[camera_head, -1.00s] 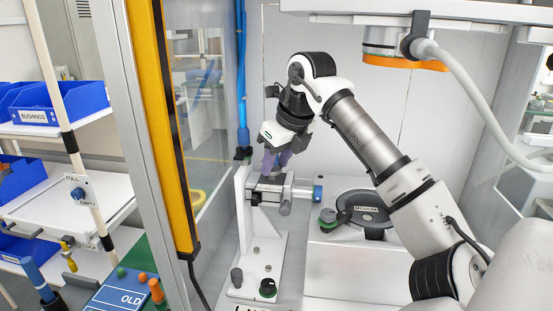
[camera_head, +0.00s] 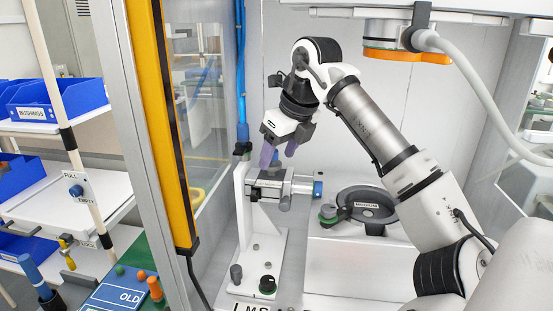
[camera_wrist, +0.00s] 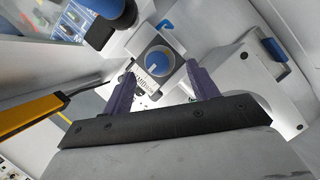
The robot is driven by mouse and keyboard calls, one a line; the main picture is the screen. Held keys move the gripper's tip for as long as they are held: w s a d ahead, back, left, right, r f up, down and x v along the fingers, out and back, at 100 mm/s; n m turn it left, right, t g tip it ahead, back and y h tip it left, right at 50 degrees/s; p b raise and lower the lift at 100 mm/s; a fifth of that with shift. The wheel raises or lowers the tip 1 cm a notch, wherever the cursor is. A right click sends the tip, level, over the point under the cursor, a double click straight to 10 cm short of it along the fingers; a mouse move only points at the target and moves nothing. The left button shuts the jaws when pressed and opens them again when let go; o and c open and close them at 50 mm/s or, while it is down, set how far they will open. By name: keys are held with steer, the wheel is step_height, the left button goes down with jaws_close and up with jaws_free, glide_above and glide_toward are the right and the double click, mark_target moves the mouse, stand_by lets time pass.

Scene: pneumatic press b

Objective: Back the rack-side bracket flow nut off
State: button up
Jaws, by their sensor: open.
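The rack-side bracket (camera_head: 245,222) is a white upright plate on a base in the head view. A grey metal valve body (camera_head: 270,188) is mounted on it. A blue round nut with a white line on its face (camera_wrist: 157,62) sits on a grey square block in the wrist view; in the head view it shows as a small blue piece (camera_head: 276,158) on top of the body. My gripper (camera_head: 279,156) is open above the body, its two purple fingers apart. In the wrist view my gripper (camera_wrist: 162,84) has one finger on each side of the nut's line, with nothing between the tips.
A blue-ended fitting (camera_head: 317,190) sticks out to the right of the body. A dark round dish (camera_head: 368,210) stands at right. Two dark knobs, one (camera_head: 267,284), are on the bracket base. A yellow-framed door edge (camera_head: 160,120) bounds the left.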

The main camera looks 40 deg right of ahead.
steer(key=s+d+b, duration=0.1)
steer(key=s+b, duration=0.2)
steer(key=s, duration=0.8)
steer(key=shift+s+b, duration=0.2)
steer(key=shift+b, duration=0.1)
steer(key=shift+f, duration=0.15)
